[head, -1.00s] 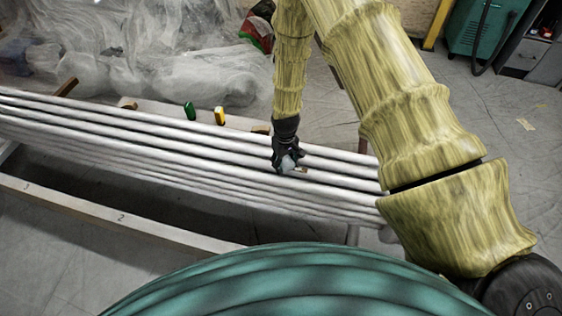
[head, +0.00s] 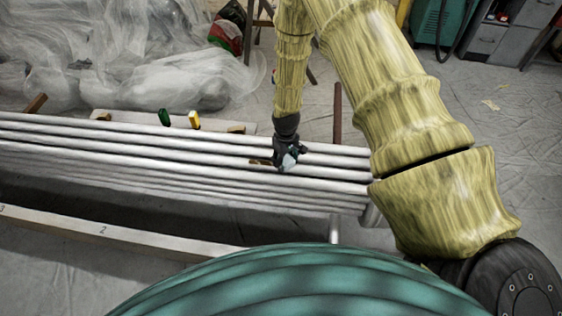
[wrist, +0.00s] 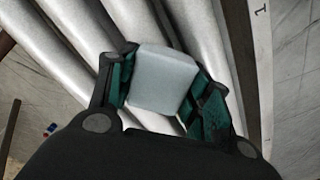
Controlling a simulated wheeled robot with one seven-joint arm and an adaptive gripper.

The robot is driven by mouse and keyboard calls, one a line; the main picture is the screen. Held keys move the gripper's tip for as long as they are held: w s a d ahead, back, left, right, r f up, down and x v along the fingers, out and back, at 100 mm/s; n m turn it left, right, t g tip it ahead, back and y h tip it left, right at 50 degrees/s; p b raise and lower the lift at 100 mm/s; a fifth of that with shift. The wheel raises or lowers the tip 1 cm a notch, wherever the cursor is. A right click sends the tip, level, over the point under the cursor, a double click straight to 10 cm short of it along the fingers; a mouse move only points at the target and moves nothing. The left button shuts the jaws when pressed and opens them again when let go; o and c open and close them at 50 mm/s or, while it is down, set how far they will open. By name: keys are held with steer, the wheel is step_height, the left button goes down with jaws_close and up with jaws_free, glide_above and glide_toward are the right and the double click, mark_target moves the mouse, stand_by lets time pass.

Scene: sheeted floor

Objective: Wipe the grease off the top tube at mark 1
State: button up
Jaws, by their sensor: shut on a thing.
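Several long pale metal tubes (head: 120,144) lie side by side across the head view; they also run diagonally through the wrist view (wrist: 85,35). My gripper (head: 288,160) is shut on a pale, block-shaped wiping pad (wrist: 163,80), held between its two green-lined fingers. The pad is at the upper tubes near their right end; I cannot tell whether it touches. A small brownish patch (head: 261,162), apparently the grease, shows on a tube just left of the gripper. Mark 1 (wrist: 262,12) is on the pale beam at the right of the wrist view.
The beam with marks 2 and 3 (head: 150,238) runs along the near side of the tubes. A green item (head: 165,117) and a yellow item (head: 194,120) stand behind the tubes. Plastic sheeting (head: 130,70) is heaped at back left. A brown post (head: 337,115) rises behind the tubes.

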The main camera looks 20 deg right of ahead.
mark_target(286, 159)
steer(key=shift+s+r+p, duration=0.1)
steer(key=shift+r+p, duration=0.25)
steer(key=shift+p, duration=0.05)
steer(key=shift+r, duration=0.75)
step_height(286, 159, up, 2)
steer(key=shift+d+r+p, duration=0.1)
steer(key=shift+p, duration=0.9)
steer(key=shift+r+p, duration=1.05)
steer(key=shift+r, duration=0.6)
